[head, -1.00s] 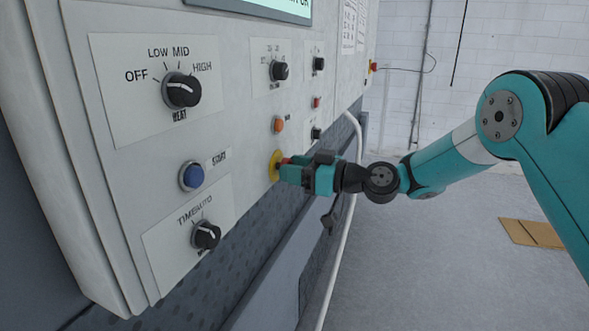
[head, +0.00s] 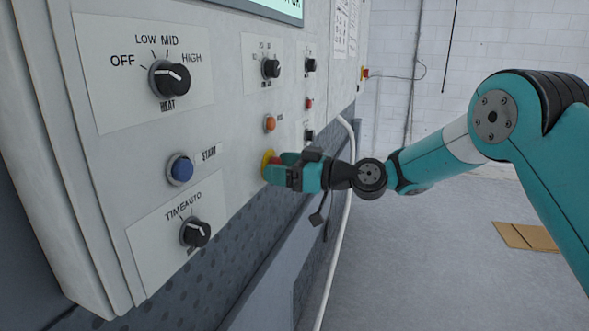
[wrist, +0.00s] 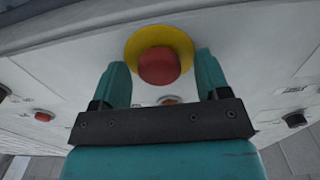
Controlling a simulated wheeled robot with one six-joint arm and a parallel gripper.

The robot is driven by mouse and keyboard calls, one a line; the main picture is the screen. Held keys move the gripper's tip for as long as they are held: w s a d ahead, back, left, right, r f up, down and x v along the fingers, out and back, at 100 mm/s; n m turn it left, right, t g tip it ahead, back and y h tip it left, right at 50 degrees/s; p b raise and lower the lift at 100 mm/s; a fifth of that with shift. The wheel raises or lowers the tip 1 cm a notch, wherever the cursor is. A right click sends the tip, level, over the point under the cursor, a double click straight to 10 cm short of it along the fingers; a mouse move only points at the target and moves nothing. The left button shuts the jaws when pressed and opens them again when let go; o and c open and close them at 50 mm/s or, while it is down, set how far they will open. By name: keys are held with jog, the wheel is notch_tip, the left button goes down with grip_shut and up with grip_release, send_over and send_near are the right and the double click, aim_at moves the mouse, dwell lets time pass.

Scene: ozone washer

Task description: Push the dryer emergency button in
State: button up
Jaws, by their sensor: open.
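The emergency button is a red mushroom head on a yellow round base, on the white control panel. In the wrist view the red button (wrist: 159,66) sits at top centre, between the two teal fingers of my gripper (wrist: 160,80). The fingers are apart, with nothing held. In the head view my gripper (head: 272,172) is at the panel, and its fingers partly cover the red head; the yellow base (head: 266,162) shows beside them. I cannot tell whether the fingertips touch the panel or the button.
The panel (head: 225,180) carries a blue start button (head: 180,169), an orange button (head: 269,123), a heat knob (head: 169,78) and a timer knob (head: 195,233). A white pipe (head: 345,220) runs down behind my gripper. Open floor (head: 430,270) lies to the right.

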jog(key=b+v, duration=1)
jog(key=v, duration=0.7)
jog(key=shift+d, duration=0.15)
jog(key=shift+r, duration=0.1)
jog(key=s+a+f+m+g+h, duration=0.1)
jog(key=s+a+f+g+h, duration=0.3)
jog(key=s, duration=0.4)
jog(key=s+d+f+m+h, duration=0.2)
jog(key=s+f+h, duration=0.1)
jog(key=s, duration=0.4)
jog(key=s+d+f+m+g+h, duration=0.1)
jog(key=s+f+m+h, duration=0.1)
jog(key=s, duration=0.6)
jog(key=s+d+f+m+g+h, duration=0.1)
jog(key=s+d+f+m+h, duration=0.1)
jog(key=s, duration=0.5)
jog(key=shift+s+d+f+h, duration=0.25)
jog(key=shift+d+f+h, duration=0.05)
jog(key=shift+f+h, duration=0.6)
